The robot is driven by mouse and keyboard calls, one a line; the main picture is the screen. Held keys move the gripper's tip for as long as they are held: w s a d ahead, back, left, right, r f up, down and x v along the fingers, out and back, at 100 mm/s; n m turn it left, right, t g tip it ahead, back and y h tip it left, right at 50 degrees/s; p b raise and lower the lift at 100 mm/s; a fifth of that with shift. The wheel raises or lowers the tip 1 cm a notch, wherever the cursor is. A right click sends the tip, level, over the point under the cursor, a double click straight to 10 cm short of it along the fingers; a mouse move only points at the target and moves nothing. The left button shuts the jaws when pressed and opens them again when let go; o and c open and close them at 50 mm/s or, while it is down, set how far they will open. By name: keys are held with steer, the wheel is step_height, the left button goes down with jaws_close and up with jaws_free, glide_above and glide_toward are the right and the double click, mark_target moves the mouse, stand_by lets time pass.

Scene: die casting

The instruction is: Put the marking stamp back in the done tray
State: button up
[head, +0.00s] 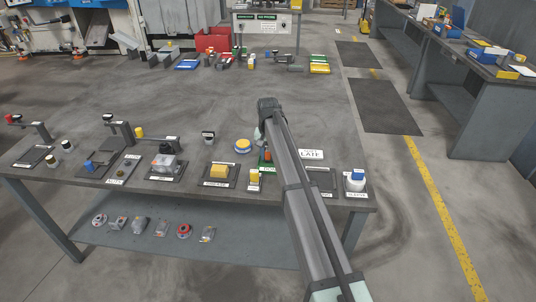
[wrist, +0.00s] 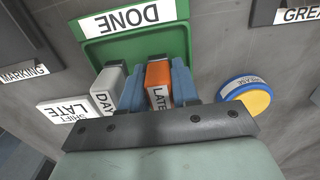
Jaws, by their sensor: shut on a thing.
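The green tray marked DONE (wrist: 135,47) lies just ahead of my gripper in the wrist view. In the head view my arm hides most of the tray (head: 268,170). My gripper (wrist: 158,85) has its blue fingers shut on an orange stamp (wrist: 158,75) with a LATE label. The stamp is over the tray's near part; I cannot tell if it touches the floor of the tray. A grey-white stamp marked DAY (wrist: 107,85) stands beside the left finger, at the tray's near left corner.
A round blue tin with a yellow top (wrist: 247,97) is close on the right, also seen in the head view (head: 243,146). A LATE SHIFT card (wrist: 68,112) lies left of the tray. A white jar with a blue lid (head: 356,180) stands near the bench's right end.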

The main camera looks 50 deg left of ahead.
mark_target(268, 149)
steer(key=o, duration=0.6)
steer(key=shift+f, duration=0.1)
step_height(268, 149, up, 12)
steer(key=shift+r, duration=0.15)
stand_by(0.7)
